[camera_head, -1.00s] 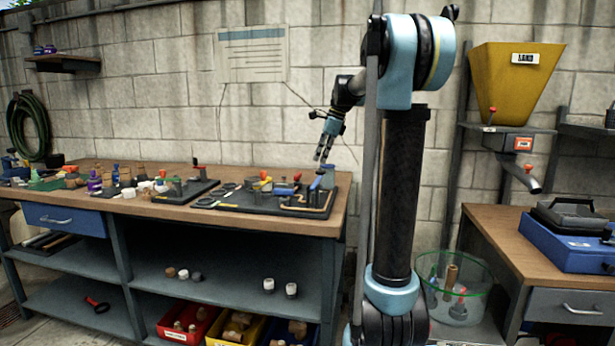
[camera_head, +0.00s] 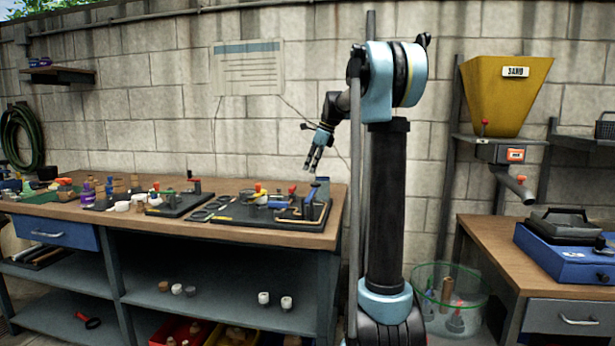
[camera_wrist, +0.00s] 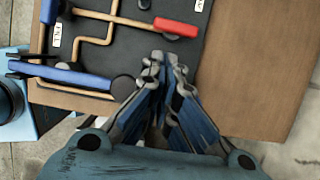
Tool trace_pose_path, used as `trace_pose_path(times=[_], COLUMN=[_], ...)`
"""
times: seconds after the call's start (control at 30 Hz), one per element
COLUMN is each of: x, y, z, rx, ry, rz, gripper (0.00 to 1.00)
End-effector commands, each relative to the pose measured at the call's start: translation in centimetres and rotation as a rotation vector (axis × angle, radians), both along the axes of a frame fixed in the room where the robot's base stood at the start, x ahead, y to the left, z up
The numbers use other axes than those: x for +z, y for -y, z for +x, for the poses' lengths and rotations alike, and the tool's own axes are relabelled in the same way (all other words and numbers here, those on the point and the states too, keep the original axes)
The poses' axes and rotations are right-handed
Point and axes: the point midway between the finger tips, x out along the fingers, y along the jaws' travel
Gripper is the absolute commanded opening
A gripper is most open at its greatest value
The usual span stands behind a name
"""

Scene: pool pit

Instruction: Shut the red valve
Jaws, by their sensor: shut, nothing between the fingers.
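The red valve handle (camera_wrist: 175,27) lies along a copper pipe on a dark board (camera_wrist: 95,60) in the wrist view. In the head view the red handle (camera_head: 292,190) looks small, at the right end of the bench. A longer blue handle (camera_wrist: 70,76) lies on the same board, left of my gripper in the wrist view. My gripper (camera_wrist: 165,58) is shut and empty. In the head view my gripper (camera_head: 310,166) hangs above the board, apart from the handle.
The wooden bench (camera_head: 120,219) carries several small fittings and tools to the left of the board. A yellow sand hopper (camera_head: 505,95) stands at the right.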

Motion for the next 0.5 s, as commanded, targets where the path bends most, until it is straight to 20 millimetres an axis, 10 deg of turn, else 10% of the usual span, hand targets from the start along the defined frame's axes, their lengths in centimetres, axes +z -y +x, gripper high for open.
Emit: trace_pose_path(times=[0.5], x=[-7.1], y=[-2.8], z=[0.7], rx=[0.002], ry=[0.001], rz=[0.0], gripper=[0.0])
